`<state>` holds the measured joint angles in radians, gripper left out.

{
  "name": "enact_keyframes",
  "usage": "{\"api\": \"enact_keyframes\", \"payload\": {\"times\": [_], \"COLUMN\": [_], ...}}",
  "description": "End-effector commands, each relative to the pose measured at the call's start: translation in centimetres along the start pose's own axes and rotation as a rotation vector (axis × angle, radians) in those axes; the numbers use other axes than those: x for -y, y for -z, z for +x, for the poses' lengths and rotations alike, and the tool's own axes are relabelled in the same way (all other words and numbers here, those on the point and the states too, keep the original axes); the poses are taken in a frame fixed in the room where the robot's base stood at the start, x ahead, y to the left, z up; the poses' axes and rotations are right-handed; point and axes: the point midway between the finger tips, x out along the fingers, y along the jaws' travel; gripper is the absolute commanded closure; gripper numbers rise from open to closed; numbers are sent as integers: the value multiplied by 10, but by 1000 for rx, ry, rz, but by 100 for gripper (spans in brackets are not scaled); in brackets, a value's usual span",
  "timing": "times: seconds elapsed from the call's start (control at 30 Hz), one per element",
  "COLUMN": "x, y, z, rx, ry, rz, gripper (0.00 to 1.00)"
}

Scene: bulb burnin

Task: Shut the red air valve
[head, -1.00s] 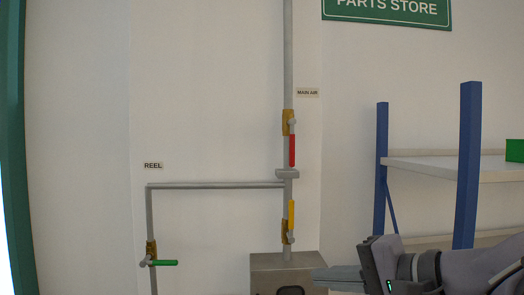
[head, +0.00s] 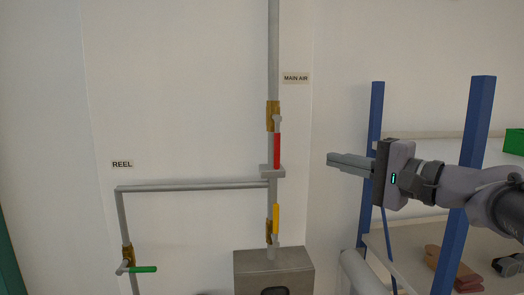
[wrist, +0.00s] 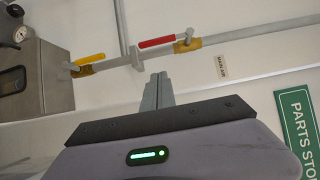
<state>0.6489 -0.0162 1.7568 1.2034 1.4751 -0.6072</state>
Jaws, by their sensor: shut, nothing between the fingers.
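The red valve handle (head: 277,150) hangs down along the vertical pipe, in line with it, below its brass body (head: 272,116) near the MAIN AIR label (head: 296,78). In the wrist view the red handle (wrist: 157,42) lies along the pipe beyond my fingertips. My gripper (head: 329,160) is shut and empty, to the right of the red handle at about its height in the head view, and apart from it. The wrist view also shows my shut fingers (wrist: 158,80), pointing toward the pipe.
A yellow handle (head: 276,219) points up along the pipe below. A green handle (head: 143,269) sticks out sideways on the REEL branch. A grey box (head: 245,262) sits under the pipe. A blue-post shelf (head: 375,120) stands on the right. The wall between gripper and pipe is clear.

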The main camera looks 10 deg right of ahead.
Motion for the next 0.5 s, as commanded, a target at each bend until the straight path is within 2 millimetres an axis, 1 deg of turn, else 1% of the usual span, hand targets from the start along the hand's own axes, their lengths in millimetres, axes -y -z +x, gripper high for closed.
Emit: {"api": "enact_keyframes", "payload": {"times": [0.03, 0.1, 0.3, 0.4, 0.5], "x": [3, 3, 2, 2, 2], "y": [-1, -1, -1, -15, -23], "z": [11, 27, 70, 80, 89], "rx": [5, 5, 3, 3, 1], "ry": [0, -1, -2, -1, 0], "rz": [2, 2, 3, 1, 1], "gripper": [100, 100, 100, 100, 100]}}
